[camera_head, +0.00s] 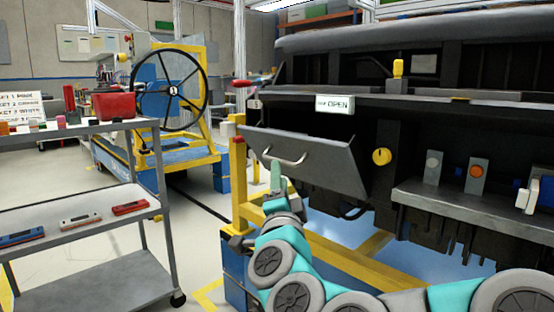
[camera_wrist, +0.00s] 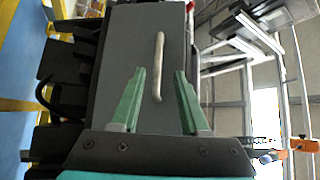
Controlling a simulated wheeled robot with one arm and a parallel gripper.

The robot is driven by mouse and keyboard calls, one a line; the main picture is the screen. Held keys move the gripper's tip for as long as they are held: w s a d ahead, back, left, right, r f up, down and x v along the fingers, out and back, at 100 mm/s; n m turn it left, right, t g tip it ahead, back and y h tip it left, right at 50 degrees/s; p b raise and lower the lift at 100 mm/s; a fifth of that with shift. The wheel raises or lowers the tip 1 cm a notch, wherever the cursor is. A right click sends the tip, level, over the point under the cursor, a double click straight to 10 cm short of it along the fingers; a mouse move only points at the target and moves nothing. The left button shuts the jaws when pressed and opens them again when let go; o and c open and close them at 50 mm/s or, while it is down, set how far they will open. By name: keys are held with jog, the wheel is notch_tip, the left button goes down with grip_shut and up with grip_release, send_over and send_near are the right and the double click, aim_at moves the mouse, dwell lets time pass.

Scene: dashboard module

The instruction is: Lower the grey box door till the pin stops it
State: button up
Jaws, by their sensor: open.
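The grey box door (camera_head: 325,165) hangs on the left part of the black dashboard module, tilted outward with its face toward me. Its pale bar handle (camera_head: 285,158) is near the door's upper left part. In the wrist view the door (camera_wrist: 125,50) fills the middle and the handle (camera_wrist: 158,55) runs lengthwise. My gripper (camera_head: 276,170) is just below the handle in the head view. In the wrist view the green fingers of my gripper (camera_wrist: 159,72) are open, one on each side of the handle's line. Contact cannot be told. I cannot make out the pin.
An OPEN sign (camera_head: 335,104) is above the door. A yellow knob (camera_head: 382,156) and a grey shelf (camera_head: 460,205) are to its right. A yellow frame (camera_head: 241,185) stands left of the door. A grey cart (camera_head: 85,225) with small tools stands at the left.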

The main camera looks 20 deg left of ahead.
jog(key=shift+f+x, duration=0.2)
jog(key=shift+x, duration=3.7)
jog(key=shift+a, duration=0.2)
grip_shut()
